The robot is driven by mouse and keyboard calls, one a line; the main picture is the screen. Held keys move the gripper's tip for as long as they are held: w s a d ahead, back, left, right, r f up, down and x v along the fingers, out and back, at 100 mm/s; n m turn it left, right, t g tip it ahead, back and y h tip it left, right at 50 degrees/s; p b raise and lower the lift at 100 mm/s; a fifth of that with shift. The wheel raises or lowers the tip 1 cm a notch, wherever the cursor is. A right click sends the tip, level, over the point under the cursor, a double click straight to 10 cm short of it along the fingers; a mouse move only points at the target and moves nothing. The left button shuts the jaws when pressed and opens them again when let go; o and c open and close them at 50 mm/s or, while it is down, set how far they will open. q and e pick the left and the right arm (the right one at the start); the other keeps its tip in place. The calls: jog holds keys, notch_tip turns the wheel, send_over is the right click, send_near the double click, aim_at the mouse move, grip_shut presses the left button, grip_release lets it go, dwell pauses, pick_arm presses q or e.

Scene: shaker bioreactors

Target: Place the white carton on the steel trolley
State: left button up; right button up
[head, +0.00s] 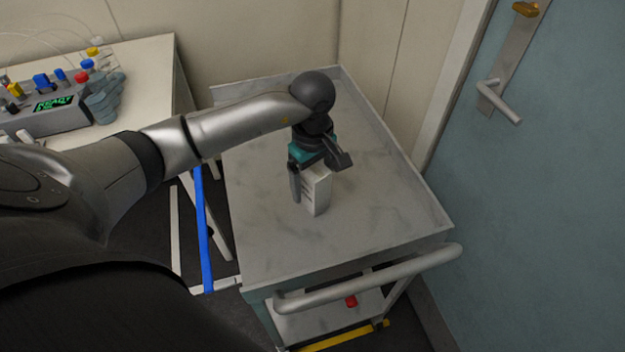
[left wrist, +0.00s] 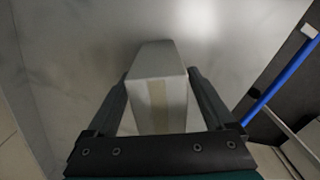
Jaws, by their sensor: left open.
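The white carton (head: 317,192) stands upright on the top of the steel trolley (head: 290,245), near its middle. It also shows in the left wrist view (left wrist: 158,88), between the fingers. My left gripper (head: 320,180) is over the carton with its fingers spread to either side of it. The jaws are open, and in the left wrist view the left gripper (left wrist: 160,95) has a finger on each side of the carton. Part of the carton's upper end is hidden by the gripper in the head view. My right gripper is not in view.
A white table (head: 150,60) at the left holds a device with a green display (head: 52,103) and coloured caps. The trolley has raised rims and a front push handle (head: 370,280). A blue door (head: 540,180) is at the right. The trolley top around the carton is clear.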

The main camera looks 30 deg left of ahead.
pick_arm(q)
jog(key=shift+r, duration=0.1)
jog(key=shift+r, duration=0.3)
notch_tip(320, 180, up, 12)
jog(key=shift+f+p, duration=0.25)
jog(key=shift+p, duration=0.6)
